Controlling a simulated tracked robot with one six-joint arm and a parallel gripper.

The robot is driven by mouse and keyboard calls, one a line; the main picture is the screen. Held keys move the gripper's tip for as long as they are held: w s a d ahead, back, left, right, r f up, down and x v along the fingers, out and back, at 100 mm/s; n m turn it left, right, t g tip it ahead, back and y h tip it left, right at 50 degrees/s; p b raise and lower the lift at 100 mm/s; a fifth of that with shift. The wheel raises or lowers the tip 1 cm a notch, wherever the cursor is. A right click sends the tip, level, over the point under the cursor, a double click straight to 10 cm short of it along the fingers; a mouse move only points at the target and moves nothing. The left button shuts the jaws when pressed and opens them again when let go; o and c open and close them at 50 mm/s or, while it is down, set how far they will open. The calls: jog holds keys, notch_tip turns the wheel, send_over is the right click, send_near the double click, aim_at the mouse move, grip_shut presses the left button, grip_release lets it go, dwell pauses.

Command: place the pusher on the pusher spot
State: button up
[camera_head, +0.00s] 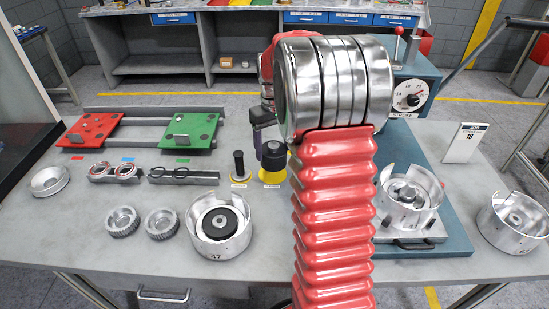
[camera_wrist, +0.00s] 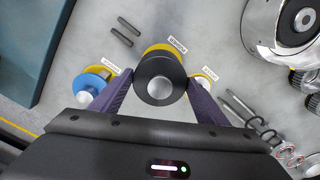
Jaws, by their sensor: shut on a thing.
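The pusher looks to be the dark cylinder with a grey round end (camera_wrist: 158,80) between the purple fingers of my gripper (camera_wrist: 161,78) in the wrist view. My gripper is shut on it. A yellow round spot (camera_wrist: 158,48) with a small label shows just behind the cylinder; I take it for the pusher spot. In the head view the dark cylinder (camera_head: 273,155) stands upright over a yellow spot (camera_head: 271,181), beside a purple finger (camera_head: 262,119). I cannot tell whether its base touches the spot. My arm hides part of this area.
A black-handled tool (camera_head: 239,168) stands close left of the cylinder. A blue disc with a pale knob (camera_wrist: 91,84) sits close by in the wrist view. Metal housings (camera_head: 219,226) (camera_head: 408,198), gears (camera_head: 122,221) and red (camera_head: 92,130) and green (camera_head: 190,130) plates occupy the table.

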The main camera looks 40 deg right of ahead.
aim_at(274, 145)
jog(key=shift+f, duration=2.4)
jog(key=o, duration=1.2)
jog(key=shift+s+f, duration=0.1)
notch_tip(274, 145, up, 12)
jog(key=shift+r, duration=0.1)
